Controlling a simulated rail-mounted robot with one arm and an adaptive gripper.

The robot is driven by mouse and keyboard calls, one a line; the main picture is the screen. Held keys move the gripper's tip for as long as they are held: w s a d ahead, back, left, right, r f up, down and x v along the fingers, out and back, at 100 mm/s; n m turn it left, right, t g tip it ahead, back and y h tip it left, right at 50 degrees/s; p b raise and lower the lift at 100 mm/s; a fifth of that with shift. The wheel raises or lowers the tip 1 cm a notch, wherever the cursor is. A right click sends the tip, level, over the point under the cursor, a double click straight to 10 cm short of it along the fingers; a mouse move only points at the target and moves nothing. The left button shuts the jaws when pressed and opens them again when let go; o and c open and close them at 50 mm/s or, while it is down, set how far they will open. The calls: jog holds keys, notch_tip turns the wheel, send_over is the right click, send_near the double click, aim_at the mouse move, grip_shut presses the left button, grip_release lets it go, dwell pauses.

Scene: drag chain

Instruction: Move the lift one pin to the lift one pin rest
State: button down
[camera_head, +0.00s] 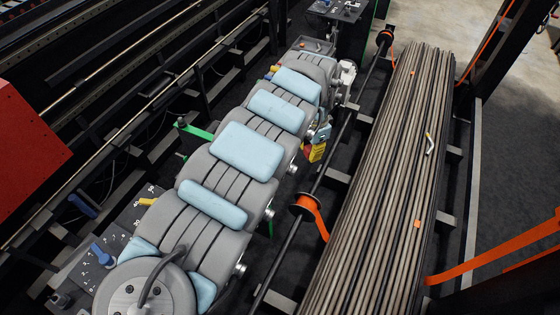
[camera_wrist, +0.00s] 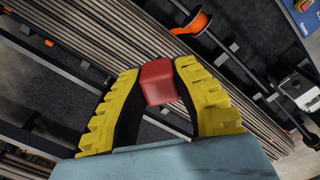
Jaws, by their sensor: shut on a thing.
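My gripper (camera_wrist: 160,72) has yellow ribbed fingers closed around a red block-like piece (camera_wrist: 158,84) in the wrist view. This is likely the head of the lift one pin; any shaft is hidden. In the head view, my gripper (camera_head: 316,153) shows as a small yellow patch beyond my arm, beside the long dark rod. A bit of red (camera_head: 307,150) shows at its edge there. My arm hides much of this area. I cannot make out the lift one pin rest in either view.
A bundle of long brown rods (camera_head: 385,190) lies to the right. An orange strap reel (camera_head: 308,207) sits on the dark rod between. Dark rails (camera_head: 100,110) run along the left, near a red panel (camera_head: 30,150). A grey concrete floor (camera_head: 510,190) shows at far right.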

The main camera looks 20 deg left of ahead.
jog(key=w+d+r+n, duration=0.4)
jog(key=w+d+r, duration=0.1)
jog(key=d, duration=0.3)
jog(key=s+a+f+m+b, duration=0.1)
jog(key=s+a+f+b, duration=0.1)
jog(key=a+f, duration=0.9)
jog(key=s+a+f+m, duration=0.2)
jog(key=s+a+f, duration=0.1)
jog(key=s+a, duration=0.3)
jog(key=s+a+f+m, duration=0.1)
jog(key=s+a+f, duration=0.2)
jog(key=a, duration=0.5)
jog(key=s+a+f+m+b, duration=0.1)
jog(key=s+a+m, duration=0.4)
jog(key=s, duration=0.8)
jog(key=s+a+f+m+b, duration=0.1)
jog(key=s+a+f+m, duration=0.3)
jog(key=s+a, duration=0.5)
jog(key=shift+s+f+m, duration=0.35)
jog(key=shift+s+m, duration=0.55)
jog(key=shift+s, duration=1.2)
jog(key=shift+f+b, duration=0.1)
jog(key=shift+b, duration=0.25)
